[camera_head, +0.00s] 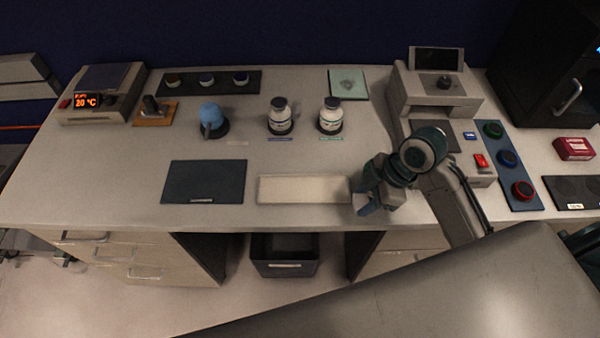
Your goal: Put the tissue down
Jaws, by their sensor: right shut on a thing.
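My right gripper (368,203) is low over the front of the bench, just right of a cream tray. It points down and left, and is shut on a small bluish piece, which I take to be the tissue (365,209). Most of that piece is hidden by the gripper, and I cannot tell whether it touches the bench. My left gripper is out of view.
The cream tray (302,190) and a dark mat (204,182) lie at the front edge. Two white bottles (280,118) (331,117) and a blue object (212,118) stand behind. A grey device (432,91) stands at back right. An open black bin (285,256) is below.

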